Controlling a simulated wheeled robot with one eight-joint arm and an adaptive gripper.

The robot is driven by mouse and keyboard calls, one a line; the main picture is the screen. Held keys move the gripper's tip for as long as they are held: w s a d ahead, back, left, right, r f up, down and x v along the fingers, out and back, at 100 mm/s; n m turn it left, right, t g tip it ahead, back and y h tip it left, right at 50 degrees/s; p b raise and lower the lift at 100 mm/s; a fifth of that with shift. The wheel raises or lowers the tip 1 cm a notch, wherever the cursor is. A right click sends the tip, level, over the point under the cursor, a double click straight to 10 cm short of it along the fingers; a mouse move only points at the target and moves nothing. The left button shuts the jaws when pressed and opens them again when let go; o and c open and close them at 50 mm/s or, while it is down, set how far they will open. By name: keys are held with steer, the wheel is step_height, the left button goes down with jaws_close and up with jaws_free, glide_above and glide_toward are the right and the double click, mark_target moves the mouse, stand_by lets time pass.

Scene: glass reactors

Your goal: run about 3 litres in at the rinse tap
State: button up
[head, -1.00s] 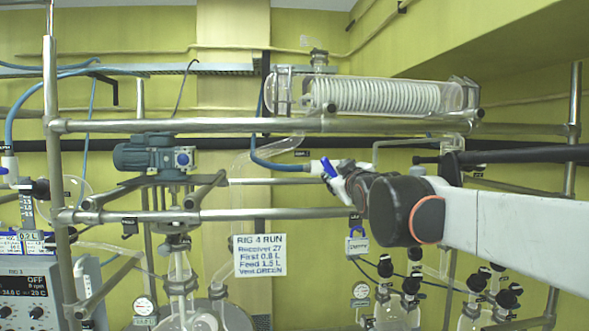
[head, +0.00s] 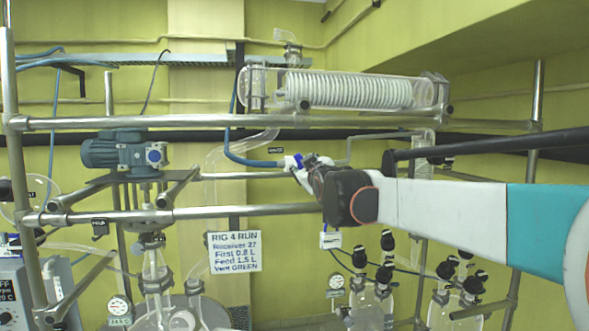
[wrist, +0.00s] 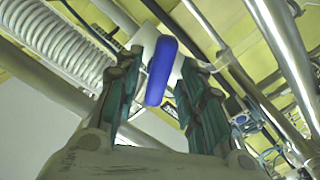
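A tap with a blue lever handle (head: 297,161) sits on a white fitting at the end of a blue hose, below the upper steel rail. A small dark tag hangs beside it, too small to read. My gripper (head: 306,168) is right at the tap and covers part of it. In the wrist view the blue handle (wrist: 161,70) stands between the two fingers of my gripper (wrist: 158,88). The fingers are apart, with a gap visible on each side of the handle.
Steel rails (head: 270,122) cross above and below the tap. A glass coil condenser (head: 350,91) lies above. A sign (head: 235,252) reads "RIG 4 RUN", Receiver 27, First 0.8 L, Feed 1.5 L, Vent GREEN. A motor (head: 125,153) and glass vessel (head: 158,285) stand left.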

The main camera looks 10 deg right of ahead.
jaws_close()
steer(key=shift+m, duration=0.4)
steer(key=shift+m+b, duration=1.35)
steer(key=shift+m, duration=1.35)
steer(key=shift+o, duration=1.4)
jaws_free()
steer(key=shift+s, duration=0.1)
